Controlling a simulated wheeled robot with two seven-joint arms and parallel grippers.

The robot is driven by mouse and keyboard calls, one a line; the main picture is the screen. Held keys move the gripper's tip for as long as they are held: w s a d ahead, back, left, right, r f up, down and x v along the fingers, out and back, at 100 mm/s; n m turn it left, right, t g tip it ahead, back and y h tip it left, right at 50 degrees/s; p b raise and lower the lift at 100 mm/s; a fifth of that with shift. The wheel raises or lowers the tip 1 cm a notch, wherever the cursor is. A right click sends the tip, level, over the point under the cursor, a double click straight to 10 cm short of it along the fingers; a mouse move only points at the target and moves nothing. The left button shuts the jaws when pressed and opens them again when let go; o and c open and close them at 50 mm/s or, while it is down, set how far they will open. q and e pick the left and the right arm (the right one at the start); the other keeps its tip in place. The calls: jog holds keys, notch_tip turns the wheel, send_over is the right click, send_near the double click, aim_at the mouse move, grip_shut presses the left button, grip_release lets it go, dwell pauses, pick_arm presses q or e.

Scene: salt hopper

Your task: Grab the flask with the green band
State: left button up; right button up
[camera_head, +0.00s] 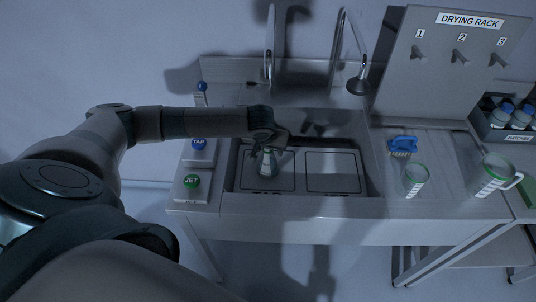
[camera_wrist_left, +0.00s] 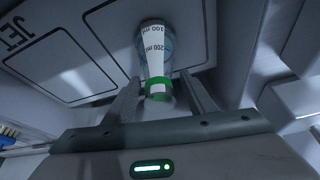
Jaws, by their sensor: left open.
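The flask with the green band (camera_head: 266,167) is a clear conical flask in the sink, over the left marked panel. My left gripper (camera_head: 268,148) reaches in from the left, just above the flask. In the left wrist view its open fingers (camera_wrist_left: 162,98) are on either side of the green-banded end, with visible gaps. My right gripper is not in view.
The sink rim (camera_head: 300,198) surrounds the flask. Blue TAP (camera_head: 198,144) and green JET (camera_head: 192,181) buttons are left. A faucet (camera_head: 358,84) overhangs behind.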

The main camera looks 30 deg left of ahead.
pick_arm(q)
jog(key=shift+f, duration=0.15)
dwell(0.3)
jog(key=c, duration=1.3)
